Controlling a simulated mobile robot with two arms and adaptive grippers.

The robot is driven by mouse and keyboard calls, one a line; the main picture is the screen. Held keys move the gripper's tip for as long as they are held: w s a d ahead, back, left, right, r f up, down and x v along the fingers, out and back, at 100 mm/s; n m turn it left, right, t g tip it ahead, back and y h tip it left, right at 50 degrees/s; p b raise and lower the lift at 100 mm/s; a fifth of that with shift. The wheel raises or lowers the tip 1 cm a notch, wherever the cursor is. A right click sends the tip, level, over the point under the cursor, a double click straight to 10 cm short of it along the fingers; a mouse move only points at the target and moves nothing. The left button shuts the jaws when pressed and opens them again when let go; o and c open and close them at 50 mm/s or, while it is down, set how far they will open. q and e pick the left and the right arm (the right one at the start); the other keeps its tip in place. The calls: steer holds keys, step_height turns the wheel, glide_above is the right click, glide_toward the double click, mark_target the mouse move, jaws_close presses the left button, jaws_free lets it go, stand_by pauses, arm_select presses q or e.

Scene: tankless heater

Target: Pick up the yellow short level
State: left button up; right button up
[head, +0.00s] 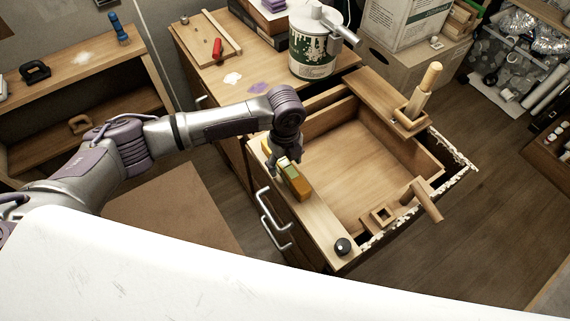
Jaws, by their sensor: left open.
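The yellow short level (297,184) appears to be the small bar-shaped object, yellow, green and orange-brown, on the wooden strip at the left side of the open box-like worktop. My left gripper (284,166) points down over the far end of this bar. Its dark fingers are open, near the bar's sides. The gripper hides part of the bar, and I cannot tell whether the fingers touch it. My right gripper is not in view.
A paint can (314,45) stands behind the worktop. A wooden-handled tool (422,92) stands at the back right, and a mallet-like wooden piece (424,199) lies on the right. A black round knob (343,246) is at the front corner. The recessed wooden floor (365,160) is mostly clear.

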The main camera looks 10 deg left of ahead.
mark_target(288, 166)
arm_select(q)
steer(key=shift+f, duration=0.25)
jaws_close()
steer(key=shift+r, duration=0.1)
steer(key=shift+r, duration=0.4)
steer(key=r, duration=0.1)
steer(key=r+b, duration=0.1)
steer(key=d+r, duration=0.1)
steer(key=shift+s+r+b, duration=0.3)
steer(key=s+d+r+b, duration=0.1)
steer(key=s+d+r, duration=0.5)
steer(key=d, duration=0.2)
steer(key=shift+s+d+r+b, duration=0.15)
steer(key=shift+d+r+b, duration=0.1)
steer(key=shift+b, duration=0.15)
